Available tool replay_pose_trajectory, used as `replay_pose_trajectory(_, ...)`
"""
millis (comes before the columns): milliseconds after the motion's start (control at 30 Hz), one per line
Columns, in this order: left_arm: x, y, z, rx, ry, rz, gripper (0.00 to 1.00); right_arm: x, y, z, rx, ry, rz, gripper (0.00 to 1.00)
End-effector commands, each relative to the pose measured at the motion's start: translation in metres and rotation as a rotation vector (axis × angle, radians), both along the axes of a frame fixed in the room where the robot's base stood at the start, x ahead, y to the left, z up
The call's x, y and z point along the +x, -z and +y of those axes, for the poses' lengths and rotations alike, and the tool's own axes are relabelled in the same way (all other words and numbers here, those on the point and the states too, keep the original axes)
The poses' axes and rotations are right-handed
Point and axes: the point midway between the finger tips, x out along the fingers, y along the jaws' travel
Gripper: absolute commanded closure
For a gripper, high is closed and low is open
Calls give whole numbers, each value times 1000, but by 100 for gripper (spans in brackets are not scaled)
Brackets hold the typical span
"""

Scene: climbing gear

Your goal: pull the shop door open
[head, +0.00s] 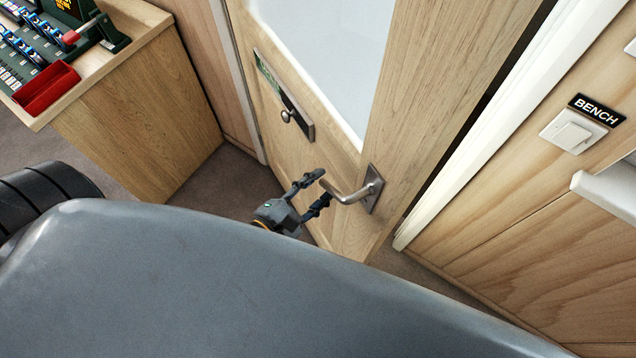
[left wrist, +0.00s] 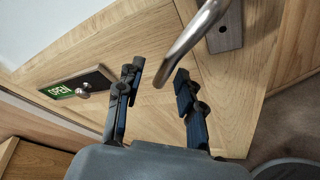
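The wooden shop door (head: 385,115) has a glass pane and a silver lever handle (head: 357,190) on a plate near its right edge. A dark gap and some floor show between that edge and the white frame, so the door looks ajar. My left gripper (head: 318,190) is open at the free end of the lever. In the left wrist view, the lever (left wrist: 190,42) reaches down toward the space between the two spread fingertips (left wrist: 158,80); I cannot tell whether they touch it. My right gripper is not in view.
A green OPEN sign (left wrist: 57,91) and a round knob (head: 288,116) are on the door. A wooden counter (head: 150,115) with a red tray (head: 46,88) stands at left. A switch (head: 572,131) under a BENCH label (head: 597,109) is on the right wall.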

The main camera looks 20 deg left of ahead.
Motion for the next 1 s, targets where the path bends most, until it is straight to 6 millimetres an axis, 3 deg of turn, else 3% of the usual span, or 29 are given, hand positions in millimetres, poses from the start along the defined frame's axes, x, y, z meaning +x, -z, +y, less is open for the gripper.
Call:
replay_pose_trajectory(67, 0, 0, 0, 0, 0, 0, 63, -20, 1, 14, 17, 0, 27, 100)
replay_pose_trajectory(367, -7, -1, 2, -3, -1, 1, 63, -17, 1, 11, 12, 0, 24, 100)
replay_pose_trajectory(767, -47, -11, 16, 1, 1, 2, 63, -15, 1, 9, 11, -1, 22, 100)
replay_pose_trajectory(1000, -86, -20, 30, 3, 6, 3, 63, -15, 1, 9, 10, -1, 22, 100)
